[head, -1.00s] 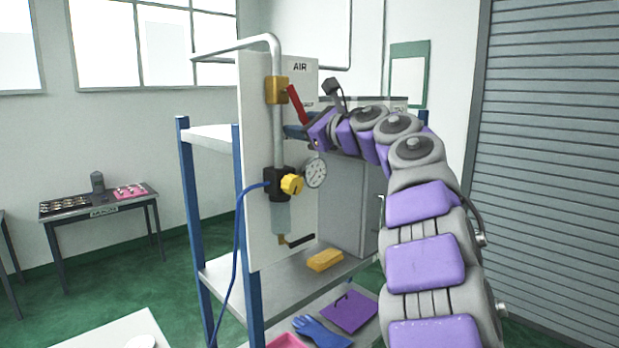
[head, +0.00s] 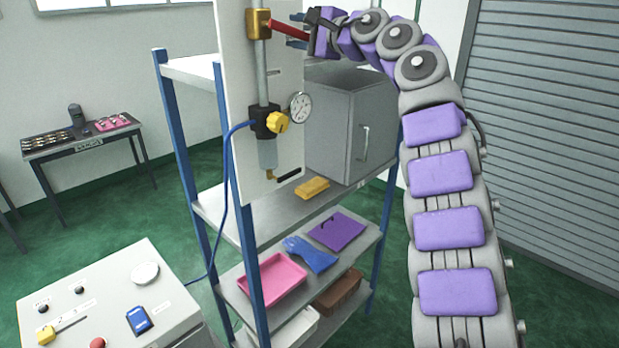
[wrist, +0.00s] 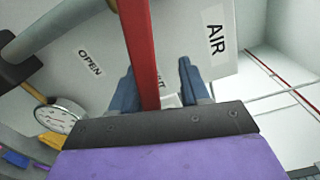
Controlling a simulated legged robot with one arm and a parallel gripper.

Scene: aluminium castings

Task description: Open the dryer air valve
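The air valve is a brass body (head: 258,24) on a vertical grey pipe, on a white panel. Its red lever (head: 288,32) points right and slightly down from it. My gripper (head: 297,30) is at the lever's outer end. In the wrist view, the red lever (wrist: 138,50) runs between my two blue fingertips (wrist: 158,85). The left finger is close beside the lever; I cannot tell if it touches. A gap shows on the right, so the gripper is open around the lever. An OPEN label (wrist: 90,62) is left; another label between the fingers is partly hidden.
Below the valve are a yellow knob (head: 278,122), a gauge (head: 301,107) and a blue hose (head: 228,200). A grey cabinet (head: 345,125) stands on the blue-posted shelf behind the panel. A control box (head: 105,295) stands at front left.

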